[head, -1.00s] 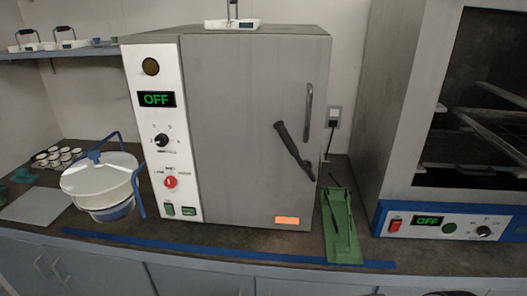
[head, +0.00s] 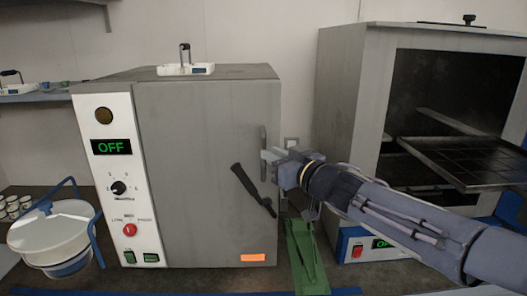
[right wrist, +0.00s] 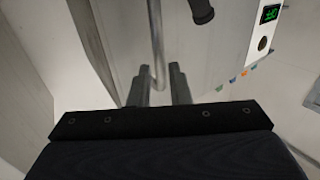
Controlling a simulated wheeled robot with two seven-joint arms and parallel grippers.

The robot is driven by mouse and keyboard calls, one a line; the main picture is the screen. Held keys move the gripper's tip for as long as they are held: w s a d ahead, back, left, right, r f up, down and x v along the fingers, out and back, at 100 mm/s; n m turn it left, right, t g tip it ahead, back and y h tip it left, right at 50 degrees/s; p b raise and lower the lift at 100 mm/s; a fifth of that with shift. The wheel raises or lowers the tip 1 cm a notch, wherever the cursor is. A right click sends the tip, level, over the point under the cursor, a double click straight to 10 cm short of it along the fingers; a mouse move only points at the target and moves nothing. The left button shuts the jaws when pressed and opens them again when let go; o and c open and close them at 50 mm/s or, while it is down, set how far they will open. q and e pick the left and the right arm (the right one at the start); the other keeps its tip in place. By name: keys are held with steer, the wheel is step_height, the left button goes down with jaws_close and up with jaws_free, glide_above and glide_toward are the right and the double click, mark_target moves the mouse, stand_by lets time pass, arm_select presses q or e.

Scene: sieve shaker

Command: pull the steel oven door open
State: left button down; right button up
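The steel oven's grey door (head: 190,190) appears shut, flush with the white control panel. Its vertical bar handle (head: 263,138) is near the door's right edge, and a dark lever (head: 250,188) sits tilted below and left of it. My right gripper (head: 269,157) is at the handle, reaching in from the right. In the right wrist view, the handle bar (right wrist: 156,40) runs down between my two fingers (right wrist: 158,84), with small gaps on either side, so the gripper looks open around its lower end. My left gripper is out of view.
A second oven (head: 345,100) stands at the right, with a dark tray (head: 465,160) sticking out of its opening. A green stand (head: 305,255) is below my right arm. A white lidded pot (head: 55,230) stands left. A small white tray (head: 186,70) sits on the steel oven.

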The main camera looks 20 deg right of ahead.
mark_target(264, 179)
steer(key=shift+x, duration=2.25)
steer(key=shift+c, duration=0.5)
jaws_close()
